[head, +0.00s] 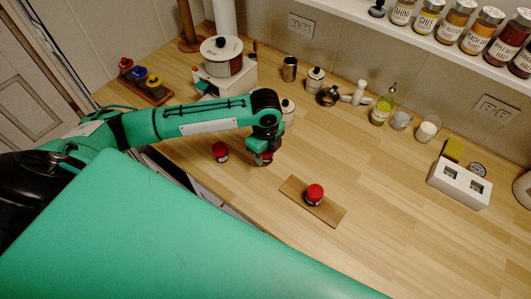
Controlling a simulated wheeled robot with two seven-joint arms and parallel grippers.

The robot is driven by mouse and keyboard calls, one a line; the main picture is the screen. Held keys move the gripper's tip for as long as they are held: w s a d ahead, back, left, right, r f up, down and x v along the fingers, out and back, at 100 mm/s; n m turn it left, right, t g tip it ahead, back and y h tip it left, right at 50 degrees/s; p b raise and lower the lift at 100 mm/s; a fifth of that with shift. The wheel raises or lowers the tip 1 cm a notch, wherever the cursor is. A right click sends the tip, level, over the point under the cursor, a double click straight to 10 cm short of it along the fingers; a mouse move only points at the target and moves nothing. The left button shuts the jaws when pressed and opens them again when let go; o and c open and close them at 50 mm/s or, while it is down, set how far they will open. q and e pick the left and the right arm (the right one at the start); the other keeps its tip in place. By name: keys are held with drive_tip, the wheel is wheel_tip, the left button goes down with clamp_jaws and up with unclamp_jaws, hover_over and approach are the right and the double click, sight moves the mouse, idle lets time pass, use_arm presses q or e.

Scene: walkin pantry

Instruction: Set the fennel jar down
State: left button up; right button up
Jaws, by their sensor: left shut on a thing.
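My left gripper (262,150) reaches over the wooden counter from the left and points down. It is shut on the fennel jar (266,160), a small dark jar with red on it, mostly hidden by the fingers. The jar's label cannot be read. It is low over the counter or on it; I cannot tell whether it touches. A red-lidded jar (220,152) stands on the counter to the left of the gripper. Another red-lidded jar (314,195) stands on a thin wooden board (331,213) to the right. My right gripper is not in view.
Behind the gripper stand a white canister (287,110), a metal cup (289,69) and an oil bottle (382,108). A white block with square openings (459,184) is at the right. A shelf of spice jars (457,22) runs above. The counter right of the board is clear.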

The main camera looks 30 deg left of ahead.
use_arm(q)
drive_tip(key=shift+f, duration=0.8)
drive_tip(key=o, duration=1)
drive_tip(key=shift+c, duration=0.2)
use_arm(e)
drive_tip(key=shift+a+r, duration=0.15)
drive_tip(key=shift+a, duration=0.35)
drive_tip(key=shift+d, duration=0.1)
